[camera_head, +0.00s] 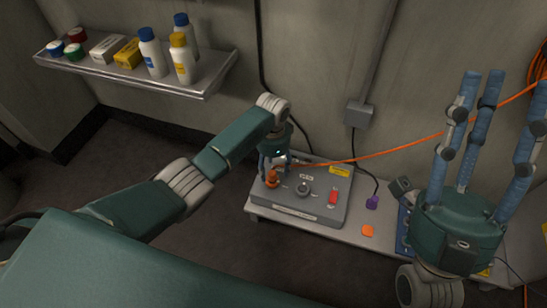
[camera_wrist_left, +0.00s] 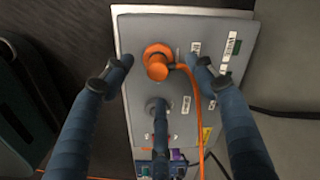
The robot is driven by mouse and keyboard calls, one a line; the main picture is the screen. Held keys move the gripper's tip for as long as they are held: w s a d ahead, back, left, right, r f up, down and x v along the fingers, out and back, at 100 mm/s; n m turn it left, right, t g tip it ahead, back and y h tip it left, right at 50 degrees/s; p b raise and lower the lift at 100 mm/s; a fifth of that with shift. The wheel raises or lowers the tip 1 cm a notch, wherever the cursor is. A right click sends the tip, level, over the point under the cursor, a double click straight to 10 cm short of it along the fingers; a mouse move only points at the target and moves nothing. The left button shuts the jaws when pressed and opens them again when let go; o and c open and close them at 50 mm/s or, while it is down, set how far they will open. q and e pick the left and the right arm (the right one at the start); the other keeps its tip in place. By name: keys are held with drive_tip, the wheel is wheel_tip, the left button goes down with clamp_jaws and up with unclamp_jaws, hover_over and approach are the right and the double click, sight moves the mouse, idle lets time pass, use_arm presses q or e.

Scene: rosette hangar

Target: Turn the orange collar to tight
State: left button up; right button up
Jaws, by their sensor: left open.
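The orange collar (camera_head: 272,178) sits at the left end of a grey control box (camera_head: 318,211). In the left wrist view the collar (camera_wrist_left: 158,58) is a hexagonal orange fitting with a round end, and an orange cable runs from beside it. My left gripper (camera_head: 274,164) is open over the collar; in the left wrist view its blue fingers (camera_wrist_left: 160,78) are spread around it with visible gaps. Its fingertips partly hide the collar in the head view. My right gripper (camera_head: 503,82) is raised at the right with its fingers apart and empty.
A dark knob (camera_head: 303,188) and a red switch (camera_head: 333,197) are on the box. The orange cable (camera_head: 400,145) stretches right. The bench (camera_head: 335,236) bears an orange tag (camera_head: 368,230) and a purple connector (camera_head: 372,202). A shelf (camera_head: 190,87) with bottles hangs at upper left.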

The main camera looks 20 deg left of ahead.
use_arm(q)
wheel_tip(320, 180, up, 6)
drive_tip(key=shift+r, duration=0.15)
drive_tip(key=shift+w+d, duration=0.1)
drive_tip(key=shift+d, duration=0.05)
idle(0.4)
